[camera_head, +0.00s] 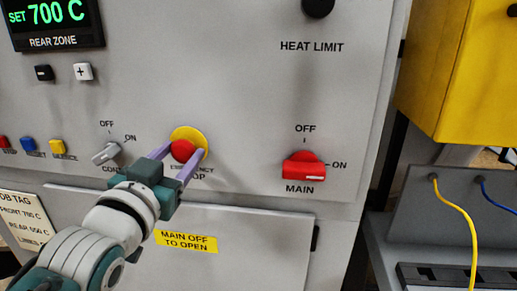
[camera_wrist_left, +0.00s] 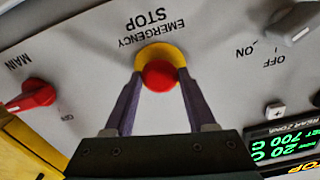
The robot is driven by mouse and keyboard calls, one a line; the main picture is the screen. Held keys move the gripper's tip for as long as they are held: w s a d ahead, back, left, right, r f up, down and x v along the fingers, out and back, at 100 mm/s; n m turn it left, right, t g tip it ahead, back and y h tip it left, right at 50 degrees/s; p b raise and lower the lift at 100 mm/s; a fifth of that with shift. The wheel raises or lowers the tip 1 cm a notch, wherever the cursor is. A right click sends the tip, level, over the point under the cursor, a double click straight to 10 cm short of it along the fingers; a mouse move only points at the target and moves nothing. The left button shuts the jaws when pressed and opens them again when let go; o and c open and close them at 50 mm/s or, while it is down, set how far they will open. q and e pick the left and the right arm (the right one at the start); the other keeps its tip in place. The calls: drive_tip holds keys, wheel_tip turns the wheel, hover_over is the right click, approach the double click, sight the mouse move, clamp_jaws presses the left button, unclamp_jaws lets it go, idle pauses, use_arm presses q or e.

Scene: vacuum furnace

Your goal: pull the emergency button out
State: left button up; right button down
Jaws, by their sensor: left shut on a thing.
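The emergency button is a red mushroom knob (camera_head: 182,150) on a round yellow plate (camera_head: 188,134) in the grey furnace panel. In the left wrist view the red knob (camera_wrist_left: 159,76) sits between my gripper's two purple fingers, in front of its yellow plate (camera_wrist_left: 166,54). My left gripper (camera_head: 180,154) comes from below and is shut on the red knob, one finger on each side. The gripper partly covers the "EMERGENCY STOP" label in the head view. My right gripper is in neither view.
To the right is the red MAIN switch (camera_head: 304,168). To the left is the grey control knob (camera_head: 106,152), with small coloured buttons further left. A panel with a yellow "MAIN OFF TO OPEN" label (camera_head: 186,241) lies below. A yellow box (camera_head: 455,70) stands at the right.

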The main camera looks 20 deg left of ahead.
use_arm(q)
clamp_jaws()
idle(0.4)
drive_tip(key=shift+s+r, duration=0.1)
drive_tip(key=shift+s, duration=0.15)
drive_tip(key=shift+s+d+p, duration=0.15)
drive_tip(key=shift+s+p, duration=0.25)
drive_tip(key=shift+s, duration=0.05)
drive_tip(key=o, duration=0.7)
unclamp_jaws()
drive_tip(key=shift+s, duration=0.1)
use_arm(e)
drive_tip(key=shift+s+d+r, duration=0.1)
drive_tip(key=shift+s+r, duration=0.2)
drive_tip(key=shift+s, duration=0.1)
use_arm(q)
drive_tip(key=v, duration=1)
drive_tip(key=shift+b, duration=0.35)
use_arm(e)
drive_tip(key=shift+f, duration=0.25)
